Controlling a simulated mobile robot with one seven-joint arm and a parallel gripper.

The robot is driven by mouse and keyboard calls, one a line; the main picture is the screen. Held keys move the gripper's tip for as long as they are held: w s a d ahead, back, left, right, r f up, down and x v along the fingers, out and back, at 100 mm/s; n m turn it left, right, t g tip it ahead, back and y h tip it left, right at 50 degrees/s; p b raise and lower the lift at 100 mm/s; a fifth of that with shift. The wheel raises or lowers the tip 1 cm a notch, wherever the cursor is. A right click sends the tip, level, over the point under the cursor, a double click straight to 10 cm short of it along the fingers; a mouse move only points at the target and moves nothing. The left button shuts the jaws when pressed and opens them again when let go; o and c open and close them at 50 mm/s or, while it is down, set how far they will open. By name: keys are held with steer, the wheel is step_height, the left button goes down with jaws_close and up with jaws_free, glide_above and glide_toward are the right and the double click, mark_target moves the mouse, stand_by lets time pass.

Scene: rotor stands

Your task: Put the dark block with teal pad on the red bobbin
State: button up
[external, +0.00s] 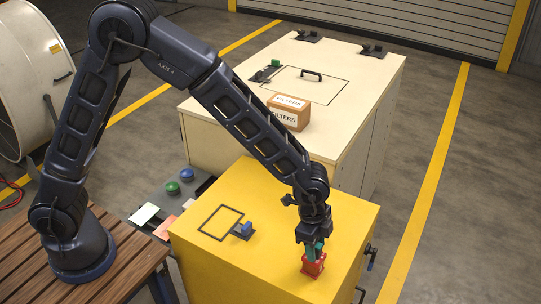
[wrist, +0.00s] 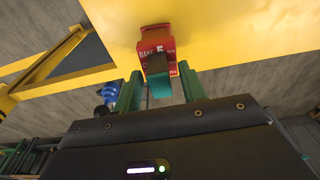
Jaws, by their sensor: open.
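The red bobbin (external: 312,266) stands on the yellow cabinet top near its front right. In the wrist view, the red bobbin (wrist: 158,38) carries white lettering. The dark block with teal pad (wrist: 160,64) shows against the bobbin, dark part toward it and teal end toward me. It appears to rest on the bobbin; the exact contact is hard to see. My gripper (external: 314,248) points down right above the bobbin. In the wrist view, my gripper (wrist: 158,74) is open, with one green finger on each side of the block.
The yellow cabinet (external: 265,210) has a black outlined square and a blue-topped piece (external: 243,229) left of my gripper. A cream cabinet (external: 345,80) behind holds a filters box (external: 289,113). A grey side shelf (external: 165,190) bears green and blue knobs. The yellow top between is mostly clear.

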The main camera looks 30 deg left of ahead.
step_height(320, 180, up, 12)
steer(key=a, duration=0.2)
steer(key=w+a+r+n+t, duration=0.1)
steer(key=w+a+r+n, duration=0.3)
steer(key=a, duration=0.6)
steer(key=w+a+r+n+t, duration=0.1)
steer(key=a+r, duration=0.4)
steer(key=a, duration=0.5)
steer(key=w+a+r+n, duration=0.3)
steer(key=a+r, duration=0.2)
steer(key=a, duration=0.5)
steer(key=s+a+n+t, duration=0.1)
steer(key=s+a+n, duration=0.2)
steer(key=a, duration=0.6)
steer(key=s+a+r+n+y, duration=0.1)
steer(key=s+a+n, duration=0.2)
steer(key=s+a, duration=0.4)
steer(key=s+a+n+t, duration=0.1)
steer(key=s+a+n, duration=0.3)
steer(key=a, duration=0.7)
steer(key=shift+s+r+t+y, duration=0.2)
steer(key=shift+s+t+y, duration=0.15)
steer(key=shift+s, duration=0.45)
